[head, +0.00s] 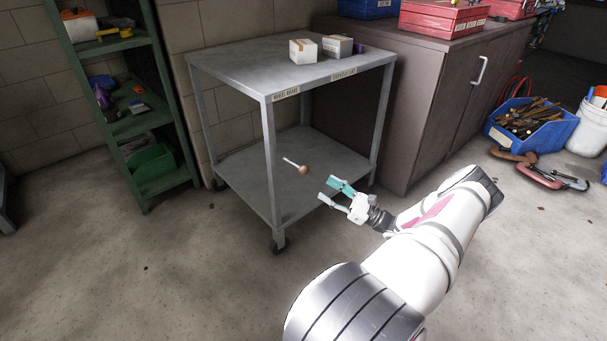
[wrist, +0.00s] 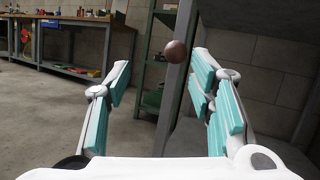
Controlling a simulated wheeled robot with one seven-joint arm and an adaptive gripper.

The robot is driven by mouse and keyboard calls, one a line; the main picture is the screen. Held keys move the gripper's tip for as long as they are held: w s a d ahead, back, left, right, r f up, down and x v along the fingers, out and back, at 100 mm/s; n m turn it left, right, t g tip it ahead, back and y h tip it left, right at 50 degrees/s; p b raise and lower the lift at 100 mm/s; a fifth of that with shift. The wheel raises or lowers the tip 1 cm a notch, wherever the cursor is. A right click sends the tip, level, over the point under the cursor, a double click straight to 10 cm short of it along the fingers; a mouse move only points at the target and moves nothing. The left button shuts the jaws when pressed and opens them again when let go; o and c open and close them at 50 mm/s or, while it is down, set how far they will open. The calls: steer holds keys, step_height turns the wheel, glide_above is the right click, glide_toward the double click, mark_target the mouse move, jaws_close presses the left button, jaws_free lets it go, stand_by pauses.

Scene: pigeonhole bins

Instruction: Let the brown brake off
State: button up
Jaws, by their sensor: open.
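The brown brake knob (head: 303,170) is a round ball on the end of a thin pale lever (head: 290,162) at the front leg of the grey cart (head: 232,168). In the head view the lever slopes down to the right. My gripper (head: 334,191) is open and empty, to the right of the knob and a little lower, apart from it. In the wrist view the brown knob (wrist: 174,58) appears ahead, beyond and slightly above my open fingers (wrist: 162,95), nearer the right finger. The lever is hidden behind the knob there.
Two small boxes (head: 303,51) stand on the cart's top, whose front edge carries labels. A green shelf (head: 147,124) is left of the cart. A brown cabinet (head: 438,98) is to the right. A blue bin (head: 526,125) of tools stands farther right. The floor in front is clear.

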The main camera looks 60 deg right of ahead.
mark_target(304, 169)
steer(key=w+r, duration=0.1)
steer(key=w, duration=0.2)
steer(key=w+r+m+h+b, duration=0.1)
steer(key=w, duration=0.3)
steer(key=w+r+h+b, duration=0.1)
steer(key=w, duration=0.2)
steer(key=shift+w+d+m+t, duration=0.3)
steer(key=shift+w+m+t, duration=0.1)
steer(key=shift+h, duration=0.3)
jaws_close()
